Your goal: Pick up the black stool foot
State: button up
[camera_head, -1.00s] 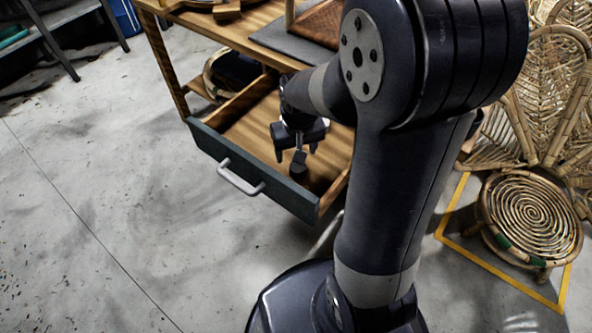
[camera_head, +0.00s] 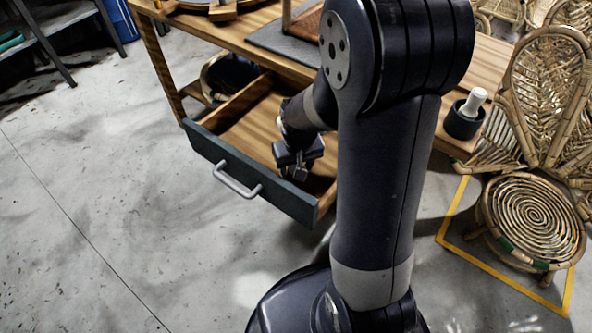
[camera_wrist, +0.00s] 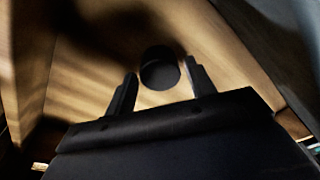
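The black stool foot (camera_wrist: 160,70) is a short round black piece on the wooden drawer floor. In the wrist view it lies just beyond and between the fingertips of my gripper (camera_wrist: 160,88). The fingers are apart, one on each side, with no clear contact visible. In the head view my gripper (camera_head: 298,170) is down inside the open drawer (camera_head: 225,165), near its front right part. The foot is hidden there by my gripper or cannot be made out.
The workbench top (camera_head: 235,32) is above. A dark cup with a white object (camera_head: 463,122) stands on its right end. Rattan chairs (camera_head: 530,215) are at right.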

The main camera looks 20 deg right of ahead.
jog(key=c, duration=0.7)
jog(key=shift+o, duration=0.2)
